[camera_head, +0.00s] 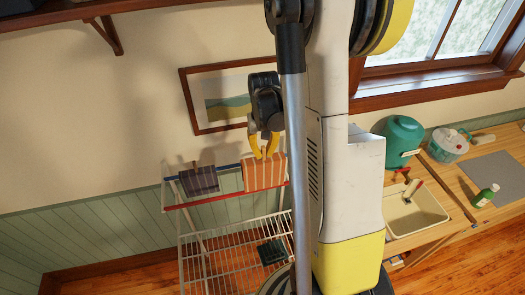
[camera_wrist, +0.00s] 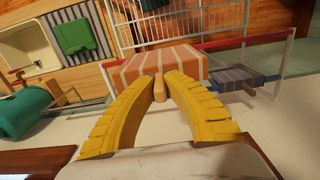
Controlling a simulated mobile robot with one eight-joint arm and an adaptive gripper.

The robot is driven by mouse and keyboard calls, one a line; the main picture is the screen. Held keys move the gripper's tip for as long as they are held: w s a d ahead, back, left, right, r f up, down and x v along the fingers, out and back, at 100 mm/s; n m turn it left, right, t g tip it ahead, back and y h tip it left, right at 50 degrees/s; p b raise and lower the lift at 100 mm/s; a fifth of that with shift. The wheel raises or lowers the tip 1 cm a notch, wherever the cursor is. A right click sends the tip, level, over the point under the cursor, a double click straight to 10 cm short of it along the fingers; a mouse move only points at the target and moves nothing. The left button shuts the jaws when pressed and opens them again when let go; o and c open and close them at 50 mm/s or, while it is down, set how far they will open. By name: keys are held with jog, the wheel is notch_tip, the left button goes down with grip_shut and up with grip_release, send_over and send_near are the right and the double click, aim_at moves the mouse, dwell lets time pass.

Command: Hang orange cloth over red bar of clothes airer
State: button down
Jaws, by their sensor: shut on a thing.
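The orange cloth with pale stripes (camera_head: 264,174) is at the right part of the clothes airer, and it fills the middle of the wrist view (camera_wrist: 150,62). My gripper (camera_head: 263,152) is shut on a small wooden tab (camera_wrist: 159,88) at the cloth's near edge, between the yellow fingers (camera_wrist: 160,84). The red bar (camera_head: 210,200) runs along the airer's front and also shows beside the cloth in the wrist view (camera_wrist: 240,41). The cloth covers part of this bar. I cannot tell whether its weight rests on it.
A dark striped cloth (camera_head: 199,180) hangs at the blue bar (camera_head: 230,166), left of the orange cloth. A white wire rack (camera_head: 225,260) lies below, with a dark green item (camera_head: 271,251) on it. A framed picture (camera_head: 222,98) hangs behind. A sink (camera_head: 415,210) is right.

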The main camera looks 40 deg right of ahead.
aim_at(263, 159)
jog(key=shift+w+f+b, duration=0.1)
jog(key=shift+f+b, duration=2.85)
jog(key=shift+f, duration=2.35)
notch_tip(263, 159, down, 5)
jog(key=b, duration=0.5)
jog(key=shift+f, duration=0.2)
jog(key=c, duration=1.5)
grip_release()
jog(key=shift+o, duration=0.2)
jog(key=shift+r, duration=0.1)
notch_tip(263, 159, up, 12)
jog(key=shift+f, duration=0.1)
jog(key=shift+a+b, duration=0.1)
jog(key=shift+b, duration=0.2)
